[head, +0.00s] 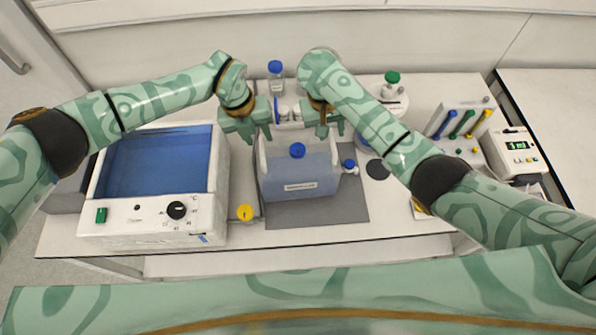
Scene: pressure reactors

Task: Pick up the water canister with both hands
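The water canister (299,178) is a translucent, bluish container with a blue cap and a label on its front. It stands upright on a dark grey mat (350,205) in the middle of the bench. My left gripper (257,134) is at the canister's upper left edge, fingers pointing down and apart. My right gripper (331,129) is at its upper right edge, fingers also down and apart. I cannot tell whether either gripper touches the canister. The canister's back is partly hidden.
A white water bath (150,225) with a dial stands left, a yellow-capped item (245,213) beside it. A blue-capped bottle (276,76) is behind; a small one (349,165) stands close right. A green-capped vessel (392,90), tube rack (462,125) and meter (516,152) are right.

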